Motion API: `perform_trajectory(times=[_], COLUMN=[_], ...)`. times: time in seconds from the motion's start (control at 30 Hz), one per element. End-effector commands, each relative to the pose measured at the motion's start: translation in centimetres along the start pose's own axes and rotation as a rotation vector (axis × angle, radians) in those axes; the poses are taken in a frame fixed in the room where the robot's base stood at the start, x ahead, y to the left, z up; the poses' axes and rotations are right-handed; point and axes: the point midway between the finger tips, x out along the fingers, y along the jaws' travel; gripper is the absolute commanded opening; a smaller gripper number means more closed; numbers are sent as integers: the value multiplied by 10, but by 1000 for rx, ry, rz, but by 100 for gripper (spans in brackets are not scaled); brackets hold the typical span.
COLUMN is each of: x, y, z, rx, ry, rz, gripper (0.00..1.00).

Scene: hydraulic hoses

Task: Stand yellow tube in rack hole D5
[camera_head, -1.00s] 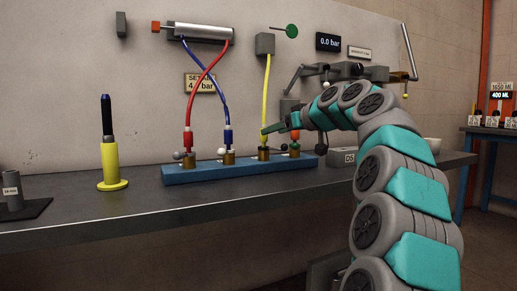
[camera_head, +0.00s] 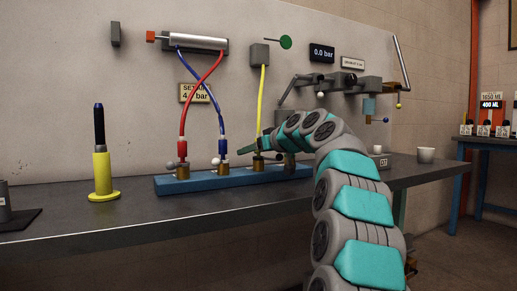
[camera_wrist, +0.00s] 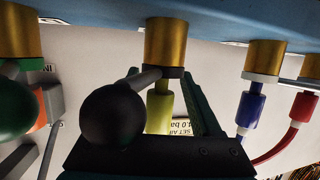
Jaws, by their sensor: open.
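The yellow hose (camera_head: 262,95) hangs from a grey wall block to a brass socket (camera_head: 258,164) on the blue block. In the wrist view, which shows the block at the top, its yellow end sleeve (camera_wrist: 160,110) meets a brass socket (camera_wrist: 166,42) through a dark collar. My gripper (camera_head: 254,147) is at this hose end, just above the socket. In the wrist view my open gripper (camera_wrist: 164,78) has a finger on each side of the sleeve; contact cannot be told. A black ball knob (camera_wrist: 112,117) hides part of the left finger. I cannot make out a rack or a hole marked D5.
Red (camera_head: 183,122) and blue (camera_head: 221,122) hoses stand in sockets left of my gripper on the blue block (camera_head: 190,184). A yellow stand (camera_head: 102,176) with a black top is farther left. A white cup (camera_head: 426,155) is at the right. The front bench strip is clear.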

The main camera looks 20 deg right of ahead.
Motion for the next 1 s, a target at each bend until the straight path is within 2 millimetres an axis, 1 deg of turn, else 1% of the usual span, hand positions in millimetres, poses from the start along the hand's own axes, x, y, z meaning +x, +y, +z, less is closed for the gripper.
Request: perform_trajectory(times=[0.13, 0.7, 0.73, 1.0], x=[0, 0, 0, 0], y=[0, 0, 0, 0], z=[0, 0, 0, 0], rx=[0, -1, -1, -1], ry=[0, 0, 0, 0], rz=[0, 0, 0, 0], gripper=[66, 2, 0, 0])
